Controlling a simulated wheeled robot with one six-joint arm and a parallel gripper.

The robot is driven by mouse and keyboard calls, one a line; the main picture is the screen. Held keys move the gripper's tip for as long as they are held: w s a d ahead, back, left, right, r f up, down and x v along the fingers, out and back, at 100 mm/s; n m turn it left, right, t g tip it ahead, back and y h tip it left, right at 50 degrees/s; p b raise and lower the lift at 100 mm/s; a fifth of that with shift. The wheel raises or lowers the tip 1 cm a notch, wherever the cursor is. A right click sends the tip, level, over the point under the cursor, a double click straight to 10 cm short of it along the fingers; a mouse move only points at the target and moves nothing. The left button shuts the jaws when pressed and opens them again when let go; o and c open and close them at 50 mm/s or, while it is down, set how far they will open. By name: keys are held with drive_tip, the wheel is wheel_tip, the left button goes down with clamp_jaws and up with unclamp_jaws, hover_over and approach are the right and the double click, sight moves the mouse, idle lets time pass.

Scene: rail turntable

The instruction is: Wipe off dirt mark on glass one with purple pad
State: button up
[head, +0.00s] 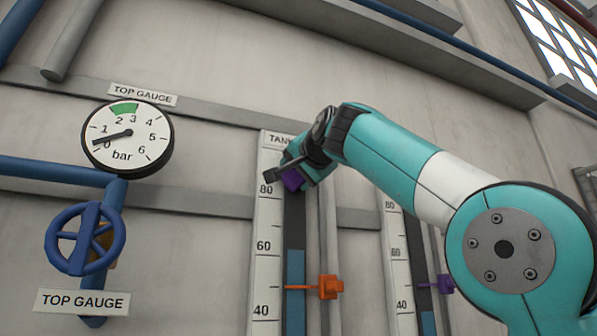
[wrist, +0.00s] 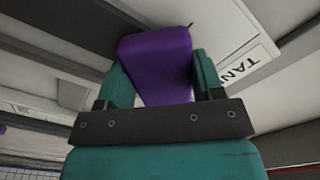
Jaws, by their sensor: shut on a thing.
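My gripper (wrist: 157,88) is shut on the purple pad (wrist: 152,50), which sits between its two teal fingers in the wrist view. In the head view the pad (head: 292,180) shows at the upper part of the left level glass (head: 295,225), near the 80 mark. I cannot tell whether the pad touches the glass. The glass has a white scale (head: 264,230) on its left and blue liquid up to just under 60. No dirt mark is visible; the pad and gripper cover part of the glass.
An orange pointer (head: 330,287) sits on the left glass below the gripper. A second scale (head: 398,260) with a purple pointer (head: 445,284) stands to the right, partly behind my arm. A round gauge (head: 127,138) and blue valve wheel (head: 85,238) are at left.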

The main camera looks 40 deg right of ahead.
drive_tip(key=shift+r, duration=0.8)
drive_tip(key=shift+v, duration=2.9)
drive_tip(key=v, duration=0.3)
